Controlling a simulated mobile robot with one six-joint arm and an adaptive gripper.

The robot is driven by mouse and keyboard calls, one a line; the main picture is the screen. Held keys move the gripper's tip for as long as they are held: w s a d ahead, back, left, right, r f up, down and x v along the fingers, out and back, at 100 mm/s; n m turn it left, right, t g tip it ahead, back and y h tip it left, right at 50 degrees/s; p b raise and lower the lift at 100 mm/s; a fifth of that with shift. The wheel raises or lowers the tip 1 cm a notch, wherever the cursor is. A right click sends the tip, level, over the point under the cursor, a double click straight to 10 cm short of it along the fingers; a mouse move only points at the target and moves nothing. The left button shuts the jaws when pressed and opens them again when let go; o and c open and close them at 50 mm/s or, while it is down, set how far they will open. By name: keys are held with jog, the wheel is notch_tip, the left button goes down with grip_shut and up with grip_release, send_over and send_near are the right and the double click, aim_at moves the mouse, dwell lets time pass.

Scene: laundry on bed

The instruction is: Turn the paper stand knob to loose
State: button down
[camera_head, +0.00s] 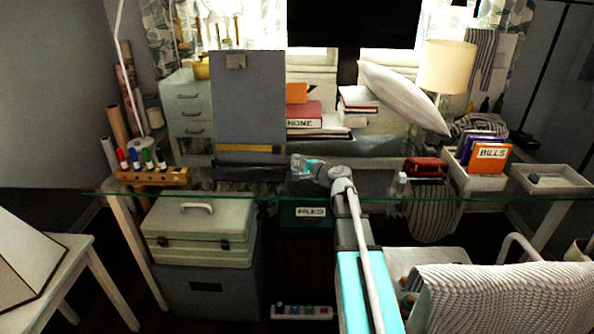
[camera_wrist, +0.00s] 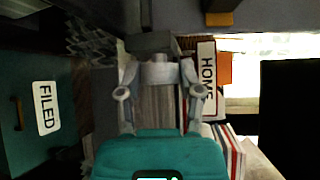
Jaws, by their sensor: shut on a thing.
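The paper stand (camera_head: 248,100) is an upright grey board with a clip at its top and a yellow strip near its foot, on the glass desk. In the wrist view, part of the stand (camera_wrist: 270,14) runs along the top edge. My gripper (camera_head: 299,166) is at the lower right side of the stand. In the wrist view, my gripper (camera_wrist: 160,71) has its two fingers around the small grey knob (camera_wrist: 158,57), shut on it. The fingers partly cover the knob, and its turn angle cannot be told.
The glass desk (camera_head: 350,194) holds a pen rack (camera_head: 152,177) at left, books (camera_head: 305,115) behind, and a red stapler-like item (camera_head: 425,167) and trays (camera_head: 550,180) at right. A lamp (camera_head: 447,67) stands behind. A white woven chair (camera_head: 505,300) is at front right.

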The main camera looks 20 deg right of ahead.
jog(key=shift+f+n+t+b, duration=0.2)
jog(key=shift+n+t+b, duration=0.25)
jog(key=shift+b, duration=0.25)
jog(key=shift+r, duration=0.1)
jog(key=shift+c, duration=2)
grip_release()
jog(key=shift+o, duration=0.7)
jog(key=shift+c, duration=0.9)
jog(key=shift+o, duration=0.9)
jog(key=shift+s, duration=0.15)
